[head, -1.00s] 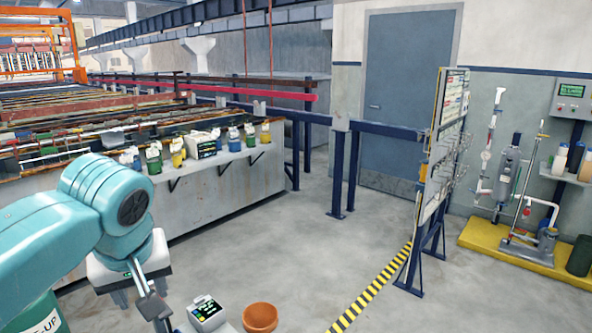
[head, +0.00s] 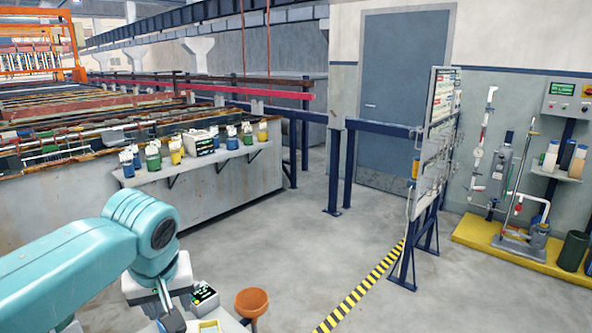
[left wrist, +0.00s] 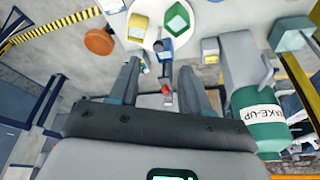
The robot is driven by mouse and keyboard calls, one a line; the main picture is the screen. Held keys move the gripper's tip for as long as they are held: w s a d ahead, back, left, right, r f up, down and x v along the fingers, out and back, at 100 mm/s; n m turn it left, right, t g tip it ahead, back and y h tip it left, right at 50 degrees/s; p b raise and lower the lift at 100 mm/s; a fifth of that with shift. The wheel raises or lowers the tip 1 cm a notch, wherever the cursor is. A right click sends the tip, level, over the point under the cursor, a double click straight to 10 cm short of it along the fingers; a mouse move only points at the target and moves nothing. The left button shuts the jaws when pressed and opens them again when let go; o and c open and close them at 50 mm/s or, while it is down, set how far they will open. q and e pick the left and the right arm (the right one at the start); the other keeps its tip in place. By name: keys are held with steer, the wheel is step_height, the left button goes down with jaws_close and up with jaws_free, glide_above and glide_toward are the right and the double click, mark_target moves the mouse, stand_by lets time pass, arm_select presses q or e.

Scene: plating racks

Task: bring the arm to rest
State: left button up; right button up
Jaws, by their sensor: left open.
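My left arm is teal and comes in from the left in the head view. My left gripper (head: 172,318) points down near the bottom edge there, and its tips are partly cut off. In the left wrist view the two dark fingers of the left gripper (left wrist: 160,70) stand apart with nothing held between them. Small objects on a white round surface (left wrist: 140,30) show beyond the fingertips. My right gripper is in neither view.
A shelf of jars (head: 190,155) lines the tank. Open floor (head: 270,240) lies ahead.

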arm_select(q)
steer(key=s+d+f+m+g+h, duration=0.1)
steer(key=d+f+m+h, duration=0.15)
steer(key=f, duration=1.05)
steer(key=s+d+f+m+g+h, duration=0.1)
steer(key=d+f, duration=0.3)
steer(key=f, duration=0.9)
steer(key=s+d+f+g+h, duration=0.1)
steer(key=s+d+f+h, duration=0.1)
steer(key=s+f, duration=1.6)
steer(key=shift+s+d+f+n, duration=0.35)
steer(key=shift+s+f+n, duration=0.1)
steer(key=shift+s, duration=0.4)
steer(key=shift+r, duration=0.1)
